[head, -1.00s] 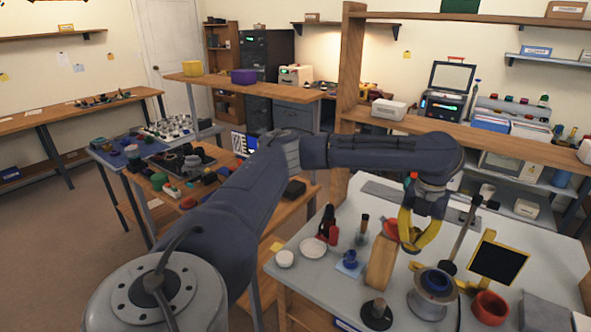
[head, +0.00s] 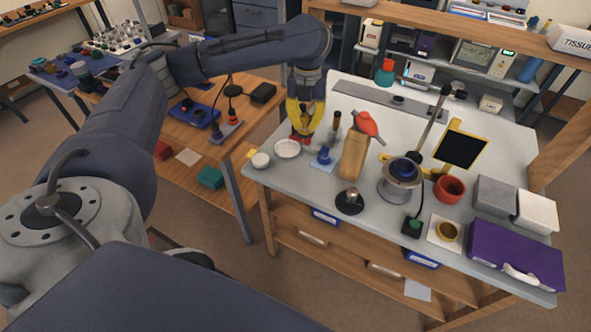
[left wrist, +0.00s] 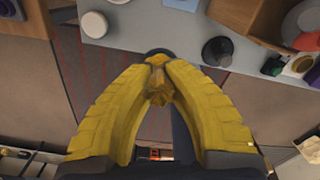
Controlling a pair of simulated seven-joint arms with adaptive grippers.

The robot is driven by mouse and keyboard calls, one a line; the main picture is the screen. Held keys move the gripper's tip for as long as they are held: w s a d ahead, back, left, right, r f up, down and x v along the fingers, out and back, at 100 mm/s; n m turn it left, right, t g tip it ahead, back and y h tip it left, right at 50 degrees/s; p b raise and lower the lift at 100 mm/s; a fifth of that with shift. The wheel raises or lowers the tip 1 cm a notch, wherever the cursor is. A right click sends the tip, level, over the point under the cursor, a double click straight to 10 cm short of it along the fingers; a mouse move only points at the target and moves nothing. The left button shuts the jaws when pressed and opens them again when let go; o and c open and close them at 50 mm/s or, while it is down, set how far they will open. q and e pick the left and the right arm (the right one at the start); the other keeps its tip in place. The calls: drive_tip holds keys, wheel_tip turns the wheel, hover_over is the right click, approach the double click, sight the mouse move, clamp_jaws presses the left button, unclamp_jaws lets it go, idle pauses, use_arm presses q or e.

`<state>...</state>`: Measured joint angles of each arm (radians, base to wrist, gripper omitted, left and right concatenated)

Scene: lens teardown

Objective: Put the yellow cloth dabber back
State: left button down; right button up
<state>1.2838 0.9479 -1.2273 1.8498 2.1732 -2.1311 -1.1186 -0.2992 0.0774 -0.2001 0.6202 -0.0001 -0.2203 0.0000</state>
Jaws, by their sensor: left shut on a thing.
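My left gripper (head: 302,128), with yellow fingers, points down near the back left of the grey bench. In the left wrist view its fingertips (left wrist: 157,66) close on a small ochre-yellow lump, which looks like the yellow cloth dabber (left wrist: 158,88). The fingers hide most of it, and a dark round end shows just beyond the tips. In the head view I cannot make out the dabber between the fingers. A red and black item is partly hidden behind and below the fingertips. My right gripper is not in view.
The bench (head: 285,180) holds a white plate (head: 287,148), small white bowl (head: 261,160), blue bottle (head: 324,154), wooden block (head: 354,155), black-based post (head: 349,201), grey spool-like holder (head: 399,184) and red ring (head: 450,189). Its front left surface is clear.

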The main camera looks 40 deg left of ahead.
use_arm(q)
wheel_tip(320, 180, down, 15)
drive_tip(key=shift+s+a+f, duration=0.1)
drive_tip(key=shift+f, duration=2.35)
drive_tip(key=shift+f, duration=0.1)
drive_tip(key=c, duration=1.5)
unclamp_jaws()
drive_tip(key=shift+o, duration=0.2)
wheel_tip(320, 180, up, 12)
